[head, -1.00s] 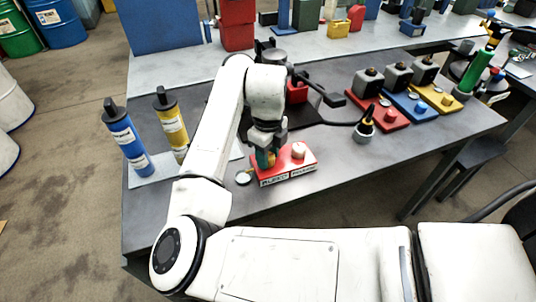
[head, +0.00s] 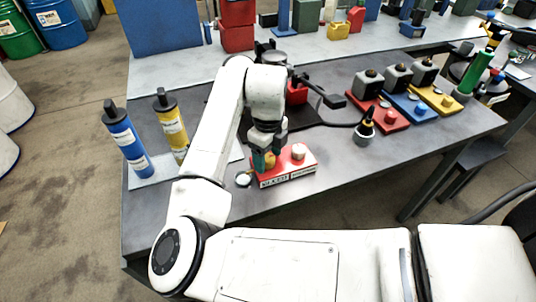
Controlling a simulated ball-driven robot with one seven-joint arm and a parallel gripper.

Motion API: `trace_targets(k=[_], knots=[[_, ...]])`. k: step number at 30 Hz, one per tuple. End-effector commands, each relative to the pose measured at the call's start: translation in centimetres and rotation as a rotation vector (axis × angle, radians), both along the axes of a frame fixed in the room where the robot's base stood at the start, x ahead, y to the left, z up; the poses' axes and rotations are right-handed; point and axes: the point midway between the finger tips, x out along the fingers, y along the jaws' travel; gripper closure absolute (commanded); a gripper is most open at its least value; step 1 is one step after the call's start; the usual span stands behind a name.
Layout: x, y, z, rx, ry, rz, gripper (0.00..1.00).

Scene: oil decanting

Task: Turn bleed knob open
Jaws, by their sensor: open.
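A red block (head: 305,171) with white label strips on its front sits near the front edge of the grey table. A pale pinkish knob (head: 298,152) stands on its right part. A yellowish knob (head: 270,160) stands on its left part, partly hidden by my gripper. My gripper (head: 265,162) points down over the left part of the block, with its fingers beside the yellowish knob. The jaws are open; whether a finger touches the knob is too small to tell.
Blue (head: 126,139) and yellow (head: 171,125) cylinders stand at the left. A black-topped bottle (head: 364,128) and red (head: 385,115), blue and yellow bases stand to the right.

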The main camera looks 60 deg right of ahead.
Motion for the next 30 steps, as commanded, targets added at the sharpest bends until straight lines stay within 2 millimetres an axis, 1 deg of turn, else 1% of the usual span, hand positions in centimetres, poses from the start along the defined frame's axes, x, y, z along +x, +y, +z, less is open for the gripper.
trace_targets(k=[5, 12, 15, 18, 23, 30], knots=[[0.1, 0.0, 2.2, -0.001, -0.003, 0.000, 0.33], [0.1, -0.1, 6.9, -0.001, -0.004, -0.001, 0.33], [0.1, -0.1, 8.5, -0.001, -0.004, -0.002, 0.33], [0.0, -0.1, 9.6, 0.000, -0.002, -0.001, 0.33], [0.0, 0.0, 10.5, -0.001, -0.002, -0.001, 0.33], [0.0, 0.0, 10.6, 0.000, -0.001, -0.001, 0.33]])
